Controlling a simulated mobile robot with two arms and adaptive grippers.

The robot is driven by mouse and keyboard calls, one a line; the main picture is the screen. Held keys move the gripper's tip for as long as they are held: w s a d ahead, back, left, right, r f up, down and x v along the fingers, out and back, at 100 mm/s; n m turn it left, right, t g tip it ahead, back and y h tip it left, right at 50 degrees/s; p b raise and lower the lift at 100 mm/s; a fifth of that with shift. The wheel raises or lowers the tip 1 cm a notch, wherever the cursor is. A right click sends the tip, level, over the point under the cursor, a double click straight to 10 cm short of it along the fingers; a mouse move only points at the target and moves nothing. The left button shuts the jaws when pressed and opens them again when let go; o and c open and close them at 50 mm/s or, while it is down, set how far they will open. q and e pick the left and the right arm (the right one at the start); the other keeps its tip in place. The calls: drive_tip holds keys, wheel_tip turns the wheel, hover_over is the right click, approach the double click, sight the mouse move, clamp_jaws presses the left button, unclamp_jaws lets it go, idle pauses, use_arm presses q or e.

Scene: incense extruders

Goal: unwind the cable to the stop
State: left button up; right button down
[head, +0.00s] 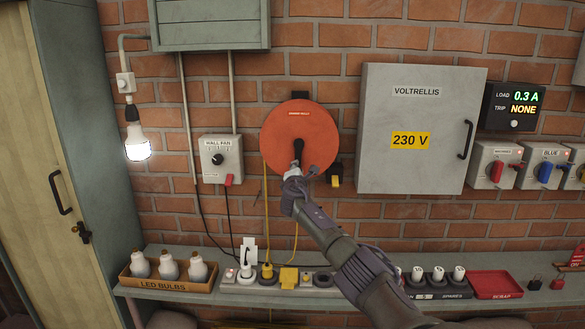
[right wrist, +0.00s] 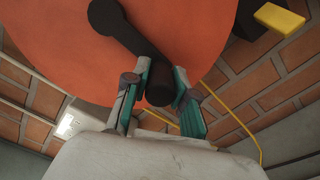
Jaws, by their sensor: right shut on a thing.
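The orange cable reel (head: 290,125) hangs on the brick wall, with a black crank on its face. My right gripper (head: 298,172) is at the crank, its arm reaching up from the lower right. In the right wrist view, the fingers close around the crank's black round handle (right wrist: 159,92), and the crank arm (right wrist: 118,25) runs up and left across the orange disc (right wrist: 210,35). Yellow cable (head: 265,205) hangs from the reel's left side toward the shelf. It also shows in the right wrist view (right wrist: 241,122). My left gripper is not in view.
A black-and-yellow block (head: 335,181) sits just right of the reel. The grey Voltrellis cabinet (head: 425,150) is further right, the wall fan switch (head: 219,160) left. The shelf (head: 180,292) below holds a bulb box (head: 168,284), several plugs and a red scrap tray (head: 494,284).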

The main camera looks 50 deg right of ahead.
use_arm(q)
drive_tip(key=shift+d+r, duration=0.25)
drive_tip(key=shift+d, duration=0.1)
use_arm(e)
drive_tip(key=shift+s+d+n, duration=0.15)
drive_tip(key=shift+n, duration=0.25)
drive_tip(key=shift+f, duration=0.1)
drive_tip(key=c, duration=0.9)
unclamp_jaws()
drive_tip(key=shift+v, duration=0.85)
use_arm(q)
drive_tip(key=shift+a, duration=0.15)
use_arm(e)
drive_tip(key=v, duration=1)
drive_tip(key=shift+s, duration=0.1)
